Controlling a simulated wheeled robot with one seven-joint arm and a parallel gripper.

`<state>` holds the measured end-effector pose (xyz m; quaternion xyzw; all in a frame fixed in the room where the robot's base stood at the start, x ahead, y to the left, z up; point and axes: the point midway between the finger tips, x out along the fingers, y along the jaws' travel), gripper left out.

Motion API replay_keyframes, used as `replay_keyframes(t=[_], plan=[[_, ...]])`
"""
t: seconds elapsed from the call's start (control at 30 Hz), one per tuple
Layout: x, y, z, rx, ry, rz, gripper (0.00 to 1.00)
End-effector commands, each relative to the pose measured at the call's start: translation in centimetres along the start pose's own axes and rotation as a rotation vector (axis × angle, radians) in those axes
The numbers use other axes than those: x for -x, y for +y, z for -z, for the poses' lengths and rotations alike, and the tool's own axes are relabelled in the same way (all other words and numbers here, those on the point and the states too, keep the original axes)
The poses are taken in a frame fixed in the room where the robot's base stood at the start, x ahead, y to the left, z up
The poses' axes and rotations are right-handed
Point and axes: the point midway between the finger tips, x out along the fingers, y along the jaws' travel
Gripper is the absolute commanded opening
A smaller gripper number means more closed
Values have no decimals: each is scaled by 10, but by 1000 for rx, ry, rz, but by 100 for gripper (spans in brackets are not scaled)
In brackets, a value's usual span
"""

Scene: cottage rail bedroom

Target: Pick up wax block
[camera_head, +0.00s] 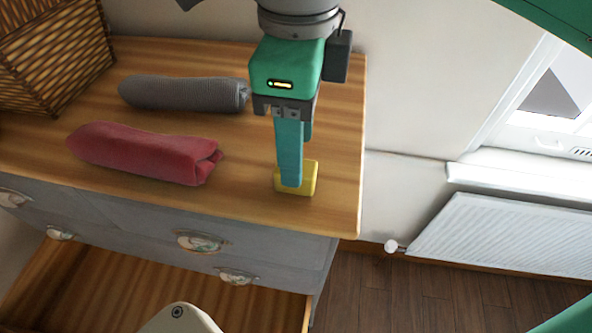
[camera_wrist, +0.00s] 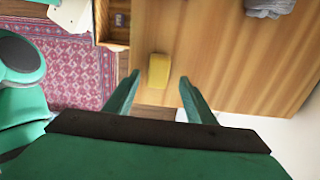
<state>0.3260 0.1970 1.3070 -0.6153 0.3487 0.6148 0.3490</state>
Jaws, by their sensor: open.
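The wax block is a small yellow block (camera_head: 309,179) near the right front corner of the wooden dresser top. My gripper (camera_head: 290,183) points down over it, and its teal fingers hide part of the block in the head view. In the wrist view the yellow block (camera_wrist: 158,71) lies beyond the fingertips, roughly in line with the gap between them. My gripper (camera_wrist: 158,80) is open there, with nothing between its fingers. Whether the fingers touch the block cannot be told from the head view.
A red rolled towel (camera_head: 140,152) and a grey rolled towel (camera_head: 185,94) lie left of my gripper. A wicker basket (camera_head: 55,50) stands at the far left. A drawer (camera_head: 150,290) is open below the dresser top (camera_head: 240,205). A radiator (camera_head: 510,235) is at right.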

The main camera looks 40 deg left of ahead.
Motion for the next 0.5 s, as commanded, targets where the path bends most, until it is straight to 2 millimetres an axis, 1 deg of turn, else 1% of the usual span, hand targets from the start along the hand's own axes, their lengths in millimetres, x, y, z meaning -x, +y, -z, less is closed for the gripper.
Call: replay_keyframes(t=[0.2, 0.3, 0.4, 0.5], plan=[[-30, 4, -1, 2, 0, -2, 50], [-41, 3, -1, 0, 0, -1, 50], [-48, 3, -1, 0, 0, -1, 50], [-49, 3, -1, -1, 0, -1, 50]])
